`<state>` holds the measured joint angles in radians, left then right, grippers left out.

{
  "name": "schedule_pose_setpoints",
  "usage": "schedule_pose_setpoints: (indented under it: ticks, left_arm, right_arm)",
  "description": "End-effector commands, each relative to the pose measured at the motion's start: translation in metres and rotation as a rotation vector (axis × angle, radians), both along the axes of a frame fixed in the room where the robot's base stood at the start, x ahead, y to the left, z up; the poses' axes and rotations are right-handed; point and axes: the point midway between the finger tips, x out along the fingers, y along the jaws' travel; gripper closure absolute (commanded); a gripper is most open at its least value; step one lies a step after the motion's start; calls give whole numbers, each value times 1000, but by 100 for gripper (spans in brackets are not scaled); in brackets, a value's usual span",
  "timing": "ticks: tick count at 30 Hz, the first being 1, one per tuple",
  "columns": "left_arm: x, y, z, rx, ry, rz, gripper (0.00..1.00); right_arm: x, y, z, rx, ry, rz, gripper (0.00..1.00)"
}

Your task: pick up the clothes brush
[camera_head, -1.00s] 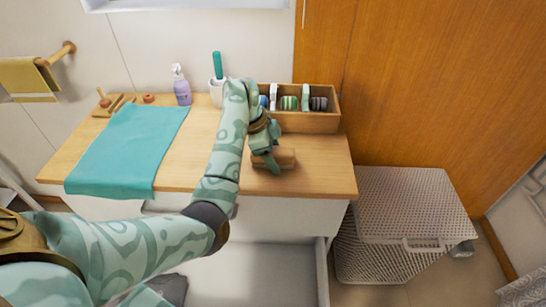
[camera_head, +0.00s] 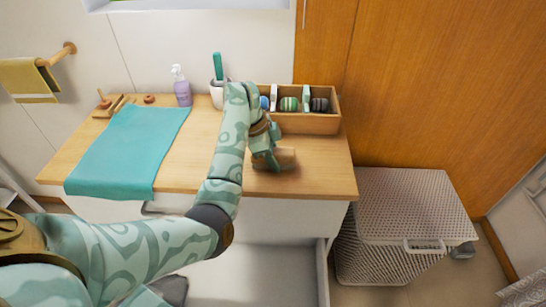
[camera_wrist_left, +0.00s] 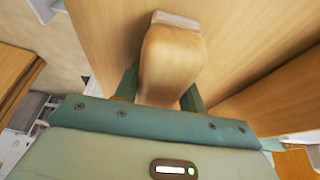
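The clothes brush (camera_head: 286,157) is a light wooden block at the front right of the wooden counter. In the left wrist view the brush (camera_wrist_left: 170,62) has a rounded wooden back and a pale strip at its far end. My left gripper (camera_head: 270,158) is at the brush, with one green finger on each side of it. In the left wrist view the gripper (camera_wrist_left: 160,92) appears shut on the wood. The fingers partly hide the brush in the head view, and I cannot tell whether it is clear of the counter. My right gripper is not in view.
A wooden box (camera_head: 308,122) with several items stands behind the brush. A white cup (camera_head: 216,98), a purple pump bottle (camera_head: 182,92) and a teal cloth (camera_head: 128,150) are further left. A wicker hamper (camera_head: 400,215) stands right of the counter (camera_head: 320,175).

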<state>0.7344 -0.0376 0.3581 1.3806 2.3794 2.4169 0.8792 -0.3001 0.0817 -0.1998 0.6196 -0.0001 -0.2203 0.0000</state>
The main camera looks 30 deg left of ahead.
Motion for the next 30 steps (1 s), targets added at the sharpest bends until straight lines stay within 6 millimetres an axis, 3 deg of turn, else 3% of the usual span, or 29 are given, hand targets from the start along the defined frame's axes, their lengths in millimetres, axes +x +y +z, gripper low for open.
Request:
schedule_pose_setpoints:
  ticks: [12, 18, 26, 30]
  left_arm:
    - [0, 1, 6, 3, -1, 0, 86]
    - [-2, 0, 49, -1, -5, 2, 86]
    - [-51, -11, 109, 2, -6, 0, 86]
    - [-85, -19, 120, 1, -2, 1, 86]
  right_arm:
    - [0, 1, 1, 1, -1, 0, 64]
    - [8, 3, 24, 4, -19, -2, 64]
    - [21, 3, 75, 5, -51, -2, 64]
    - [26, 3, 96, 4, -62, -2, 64]
